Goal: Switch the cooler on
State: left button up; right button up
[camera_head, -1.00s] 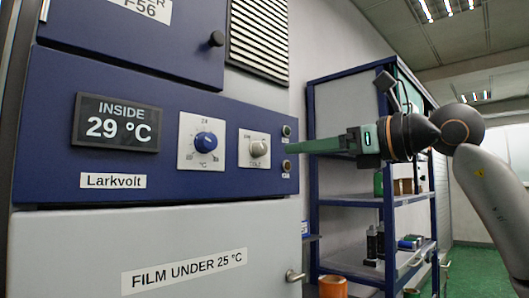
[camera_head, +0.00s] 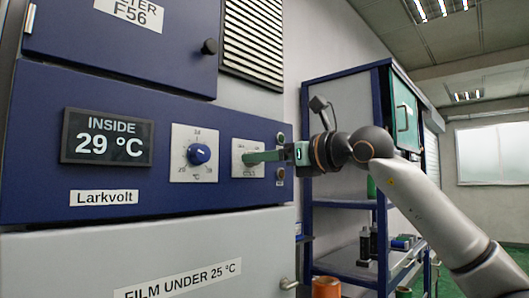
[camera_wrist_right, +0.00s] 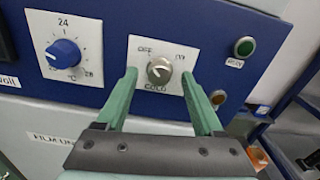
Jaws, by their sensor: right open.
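The cooler is a blue panel (camera_head: 120,198) with a display (camera_head: 107,138) reading "INSIDE 29 °C". A blue temperature dial (camera_head: 199,153) sits on a white plate; it also shows in the right wrist view (camera_wrist_right: 63,54). Right of it is a white switch plate (camera_head: 237,172) with a silver knob (camera_wrist_right: 159,71), marked "OFF" upper left and "COLD" below; the upper-right mark is hard to read. My right gripper (camera_head: 247,158) is open, its green fingers either side of the knob (camera_wrist_right: 158,78). Contact is unclear. In the head view the fingers hide the knob. My left gripper is not in view.
A green button (camera_wrist_right: 244,47) and an amber one (camera_wrist_right: 217,97) lie right of the switch plate, close to my right finger. A blue shelf rack (camera_head: 345,205) stands to the right. A grey door (camera_head: 120,262) is below the panel.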

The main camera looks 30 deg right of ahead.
jog(key=shift+w, duration=0.15)
jog(key=shift+c, duration=0.2)
grip_shut()
dwell(0.3)
